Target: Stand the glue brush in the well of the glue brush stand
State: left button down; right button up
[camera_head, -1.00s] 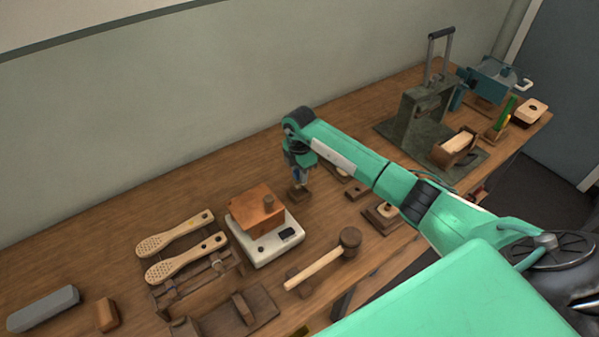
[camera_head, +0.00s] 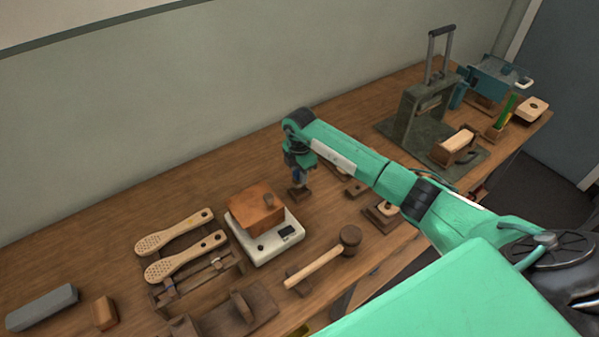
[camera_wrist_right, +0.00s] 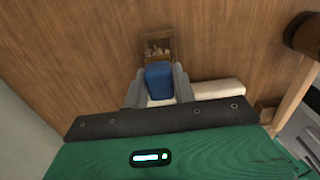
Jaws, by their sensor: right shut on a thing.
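My right gripper (camera_head: 298,180) reaches down over the middle of the bench. In the right wrist view its fingers (camera_wrist_right: 158,88) are shut on a blue piece, which I take to be the glue brush (camera_wrist_right: 158,78). A small brown wooden block with a recessed, pale-flecked top, likely the glue brush stand (camera_wrist_right: 156,44), shows just beyond the blue piece. In the head view a small dark block (camera_head: 299,193) sits right below the gripper. Whether the brush tip is inside the well is hidden. My left gripper is not in view.
A white scale (camera_head: 268,247) bearing an orange-brown block (camera_head: 257,209) stands left of the gripper. A mallet (camera_head: 349,237) lies nearer the front. A pale bar (camera_wrist_right: 218,89) lies beside the fingers. The bench behind the gripper is clear.

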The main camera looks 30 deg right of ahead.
jog(key=shift+f+b, duration=1.25)
jog(key=shift+f, duration=0.8)
jog(key=shift+f, duration=0.3)
jog(key=o, duration=1.4)
jog(key=shift+r+p, duration=2.55)
jog(key=shift+r, duration=1)
